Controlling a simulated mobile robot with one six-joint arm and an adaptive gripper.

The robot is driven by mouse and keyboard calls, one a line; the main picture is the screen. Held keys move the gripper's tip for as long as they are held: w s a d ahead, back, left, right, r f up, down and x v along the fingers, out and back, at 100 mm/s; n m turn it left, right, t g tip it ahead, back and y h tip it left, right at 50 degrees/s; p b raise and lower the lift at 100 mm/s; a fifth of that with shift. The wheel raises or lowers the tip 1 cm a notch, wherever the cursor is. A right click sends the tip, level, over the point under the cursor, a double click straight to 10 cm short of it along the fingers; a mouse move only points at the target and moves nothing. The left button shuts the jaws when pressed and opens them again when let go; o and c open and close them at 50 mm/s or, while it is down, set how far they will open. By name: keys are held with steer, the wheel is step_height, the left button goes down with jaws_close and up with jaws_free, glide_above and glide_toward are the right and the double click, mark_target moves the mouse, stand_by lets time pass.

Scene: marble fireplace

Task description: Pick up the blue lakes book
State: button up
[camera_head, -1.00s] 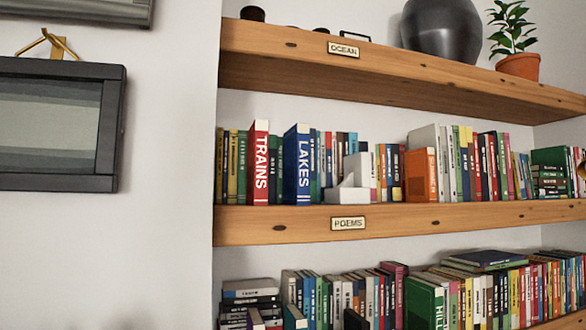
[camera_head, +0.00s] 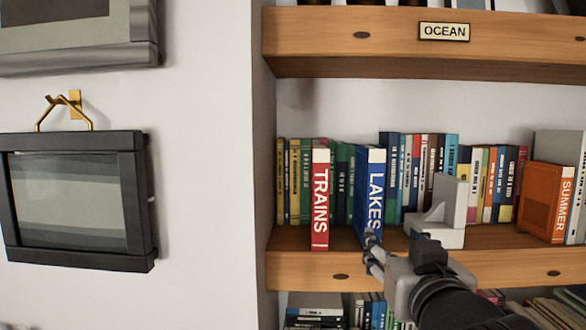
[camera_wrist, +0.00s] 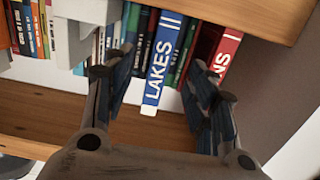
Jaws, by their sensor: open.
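The blue LAKES book (camera_head: 371,195) stands upright on the middle shelf, its spine jutting out toward the front, to the right of the red TRAINS book (camera_head: 320,200). In the wrist view the LAKES book (camera_wrist: 163,58) lies between the fingers of my gripper (camera_wrist: 160,95). My gripper (camera_head: 372,250) is open, one finger to each side of the spine's lower end, with gaps and no clear contact. In the head view my gripper hides the bottom of the book.
A grey-white bookend (camera_head: 442,212) stands on the shelf right of the LAKES book. An orange SUMMER book (camera_head: 545,202) is farther right. Rows of thin books fill the back. The OCEAN shelf (camera_head: 340,40) lies above, and a framed picture (camera_head: 75,200) hangs on the left wall.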

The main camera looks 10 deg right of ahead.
mark_target(376, 208)
steer(key=shift+t, duration=0.3)
steer(key=r+x, duration=0.1)
steer(key=x, duration=0.7)
steer(key=r+x, duration=0.1)
steer(key=x, duration=0.3)
steer(key=shift+w+a+r, duration=0.1)
steer(key=shift+w+r, duration=0.1)
steer(key=shift+r, duration=0.1)
steer(key=p+x, duration=0.2)
steer(key=x, duration=0.3)
steer(key=shift+w+r, duration=0.1)
steer(key=shift+w, duration=0.25)
steer(key=shift+s, duration=0.1)
steer(key=c, duration=0.4)
jaws_close()
